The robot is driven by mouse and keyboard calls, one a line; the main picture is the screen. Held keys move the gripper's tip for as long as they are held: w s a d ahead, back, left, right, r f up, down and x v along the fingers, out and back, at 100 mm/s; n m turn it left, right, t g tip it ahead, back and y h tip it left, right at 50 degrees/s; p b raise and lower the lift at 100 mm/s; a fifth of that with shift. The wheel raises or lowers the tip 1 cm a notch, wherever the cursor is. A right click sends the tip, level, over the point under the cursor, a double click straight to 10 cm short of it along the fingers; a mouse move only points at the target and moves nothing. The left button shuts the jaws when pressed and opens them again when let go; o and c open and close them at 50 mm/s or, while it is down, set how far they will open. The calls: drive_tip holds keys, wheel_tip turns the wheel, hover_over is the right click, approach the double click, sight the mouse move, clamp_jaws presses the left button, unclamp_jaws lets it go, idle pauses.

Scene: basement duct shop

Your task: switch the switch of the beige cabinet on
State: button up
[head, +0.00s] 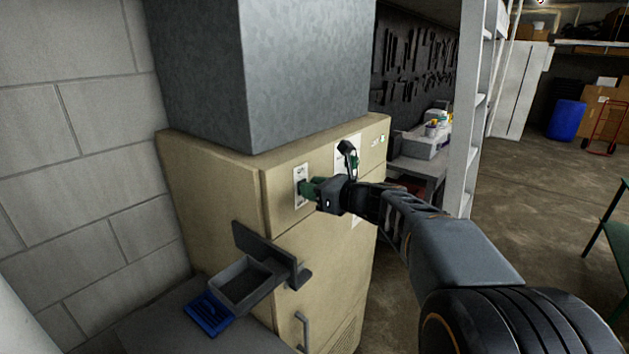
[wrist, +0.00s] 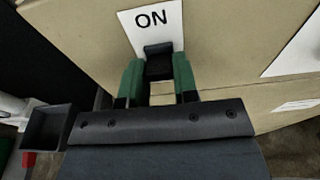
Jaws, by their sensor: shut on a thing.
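The beige cabinet (head: 222,176) stands against the block wall in the head view, and its front fills much of the wrist view (wrist: 87,35). On its upper front is a white plate (wrist: 171,19) marked ON, which also shows in the head view (head: 298,172). The black switch (wrist: 158,62) sits at the lower part of this plate, below the word. My gripper (wrist: 158,80) has its green fingers on either side of the switch and is shut on it. In the head view my gripper (head: 308,188) reaches the plate from the right, and its fingers hide most of the switch.
A grey metal duct (head: 265,70) rises from the cabinet top. A dark open tray (head: 245,283) on a bracket juts out at the cabinet's lower left, near a blue item (head: 208,314). A white shelf upright (head: 465,110) stands behind my arm. The floor at right is mostly clear.

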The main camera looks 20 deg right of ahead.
drive_tip(key=o, duration=0.9)
drive_tip(key=shift+s, duration=0.1)
drive_tip(key=b+v, duration=0.3)
drive_tip(key=v, duration=1)
drive_tip(key=shift+s+d+b, duration=0.2)
drive_tip(key=shift+s+b, duration=0.05)
drive_tip(key=shift+b, duration=0.05)
